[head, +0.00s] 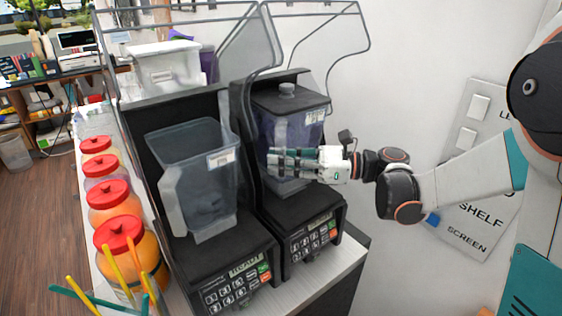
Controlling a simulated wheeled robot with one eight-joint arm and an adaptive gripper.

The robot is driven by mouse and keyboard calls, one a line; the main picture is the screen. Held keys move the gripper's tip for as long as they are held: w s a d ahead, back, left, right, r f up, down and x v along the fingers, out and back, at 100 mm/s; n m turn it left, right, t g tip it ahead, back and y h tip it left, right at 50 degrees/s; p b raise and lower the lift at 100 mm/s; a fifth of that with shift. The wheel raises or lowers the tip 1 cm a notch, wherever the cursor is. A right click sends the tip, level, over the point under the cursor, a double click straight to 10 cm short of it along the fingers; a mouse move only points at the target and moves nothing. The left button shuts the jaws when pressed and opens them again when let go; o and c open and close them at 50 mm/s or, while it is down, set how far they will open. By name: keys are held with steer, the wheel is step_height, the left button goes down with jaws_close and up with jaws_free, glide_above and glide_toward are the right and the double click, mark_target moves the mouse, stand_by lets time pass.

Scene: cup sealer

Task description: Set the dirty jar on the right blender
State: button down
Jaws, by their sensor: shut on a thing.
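The dirty jar (278,125) is a purple-tinted clear pitcher with a knobbed lid and a pale label. It stands roughly upright at the right blender (318,207), inside its raised sound cover. My gripper (280,162) reaches in from the right across the front of this jar and is shut on it. The fingers hide the jar's middle and its handle. I cannot tell whether the jar's bottom touches the blender base. An empty clear jar (198,165) with its handle toward the front stands on the left blender (235,262).
Several red-lidded containers (115,190) line the counter at left, with colored straws (115,275) in front. A white bin (165,67) stands behind the left blender. A sign panel (475,190) hangs on the right wall. Both clear covers (310,45) are raised.

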steer(key=shift+f+b, duration=1.2)
steer(key=shift+b, duration=0.05)
stand_by(1.6)
steer(key=c, duration=1.5)
jaws_free()
steer(key=shift+c, duration=0.2)
steer(key=d, duration=0.4)
steer(key=s+d, duration=0.1)
steer(key=d, duration=0.3)
steer(key=s+d, duration=0.1)
steer(key=d, duration=0.3)
